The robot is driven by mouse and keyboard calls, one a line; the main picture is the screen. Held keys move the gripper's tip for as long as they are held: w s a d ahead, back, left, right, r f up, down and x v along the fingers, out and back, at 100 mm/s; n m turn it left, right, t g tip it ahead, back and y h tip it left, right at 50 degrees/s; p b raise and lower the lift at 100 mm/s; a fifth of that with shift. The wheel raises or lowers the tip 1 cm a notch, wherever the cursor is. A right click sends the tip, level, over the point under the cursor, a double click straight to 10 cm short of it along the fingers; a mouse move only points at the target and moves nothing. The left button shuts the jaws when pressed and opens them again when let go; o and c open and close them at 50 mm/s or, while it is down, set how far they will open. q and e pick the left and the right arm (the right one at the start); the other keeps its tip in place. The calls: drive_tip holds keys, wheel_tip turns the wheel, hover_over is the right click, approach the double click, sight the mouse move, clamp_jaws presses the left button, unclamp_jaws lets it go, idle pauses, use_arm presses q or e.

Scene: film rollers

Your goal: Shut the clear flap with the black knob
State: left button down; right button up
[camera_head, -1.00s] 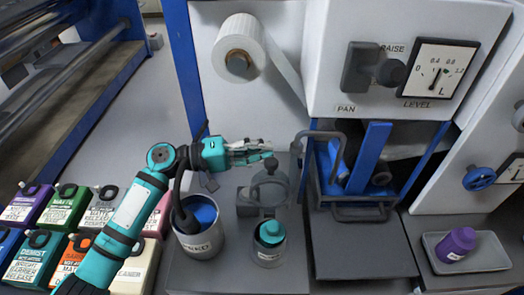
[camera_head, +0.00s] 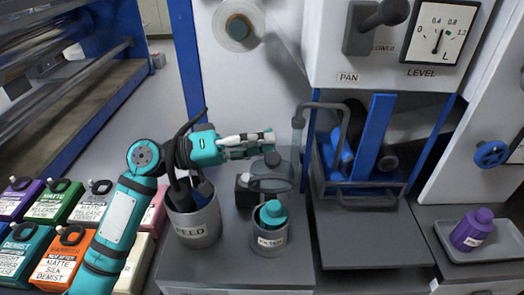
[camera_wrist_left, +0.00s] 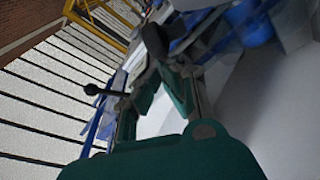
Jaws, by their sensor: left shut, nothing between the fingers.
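The clear flap (camera_head: 272,184) is a see-through grey disc in the middle of the head view. It sits above and behind a small cup marked FILTER (camera_head: 270,241) with a teal-capped bottle (camera_head: 272,213). The flap's dark knob (camera_head: 272,159) shows at its top. I cannot tell how far the flap is tilted. My left gripper (camera_head: 269,138) is shut and empty, its fingertips pointing right just above the knob; contact is not clear. A black knob on a thin stem (camera_wrist_left: 91,89) shows in the left wrist view, left of the fingers. My right gripper is not in view.
A can marked FEED (camera_head: 197,223) stands under my left forearm. A bent grey pipe (camera_head: 325,107) and a blue-framed tray unit (camera_head: 365,195) stand to the right. Coloured canisters (camera_head: 70,205) are at the left. A purple bottle (camera_head: 472,230) sits far right.

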use_arm(q)
drive_tip(key=shift+s, duration=0.9)
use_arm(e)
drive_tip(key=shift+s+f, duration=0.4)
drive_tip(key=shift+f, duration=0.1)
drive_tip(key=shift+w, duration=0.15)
